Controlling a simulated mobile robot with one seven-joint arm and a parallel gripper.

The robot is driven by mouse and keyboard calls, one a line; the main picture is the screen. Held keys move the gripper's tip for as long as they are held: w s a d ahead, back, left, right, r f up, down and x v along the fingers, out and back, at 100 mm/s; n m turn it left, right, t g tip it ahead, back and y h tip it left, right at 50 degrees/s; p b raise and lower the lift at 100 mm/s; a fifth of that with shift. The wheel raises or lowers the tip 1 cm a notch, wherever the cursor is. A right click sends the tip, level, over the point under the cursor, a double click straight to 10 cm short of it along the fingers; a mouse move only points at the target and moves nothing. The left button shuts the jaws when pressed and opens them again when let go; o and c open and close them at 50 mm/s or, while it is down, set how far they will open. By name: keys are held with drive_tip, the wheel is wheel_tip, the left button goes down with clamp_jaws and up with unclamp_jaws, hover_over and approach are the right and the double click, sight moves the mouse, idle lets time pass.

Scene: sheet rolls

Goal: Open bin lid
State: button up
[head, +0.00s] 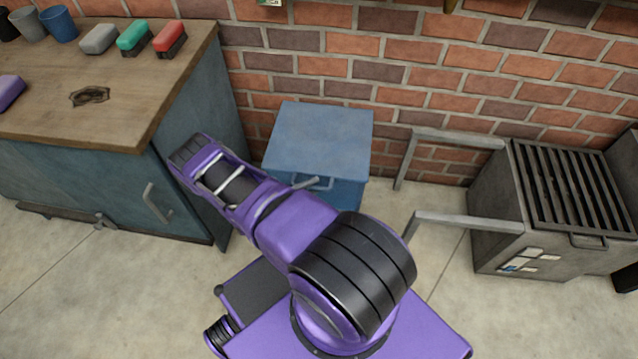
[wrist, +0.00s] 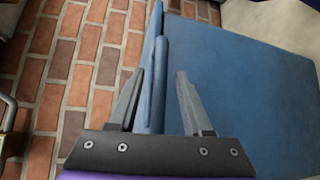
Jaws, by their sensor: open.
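The blue bin (head: 345,190) stands against the brick wall in the head view, with its flat blue lid (head: 320,138) lying shut on top. A handle shows at the bin's front, partly hidden by my arm. In the wrist view my gripper (wrist: 165,82) is open, its two grey fingers apart. A narrow blue bar (wrist: 159,75) runs between the fingers, along the edge of a broad blue panel (wrist: 250,85) that looks like part of the bin. I cannot tell whether the fingers touch it. My arm hides most of the bin's front in the head view.
A blue cabinet (head: 190,195) with a wooden top stands close left of the bin, holding brushes and cups. A grey grill (head: 500,235) with projecting rails stands to the right. The brick wall (head: 390,75) is directly behind. Some floor is clear between bin and grill.

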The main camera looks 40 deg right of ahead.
drive_tip(key=shift+s+d+f, duration=0.1)
drive_tip(key=shift+d+f, duration=0.05)
drive_tip(key=shift+d, duration=0.7)
drive_tip(key=shift+s+d+f, duration=0.1)
drive_tip(key=shift+d, duration=0.75)
clamp_jaws()
drive_tip(key=shift+a+f, duration=0.1)
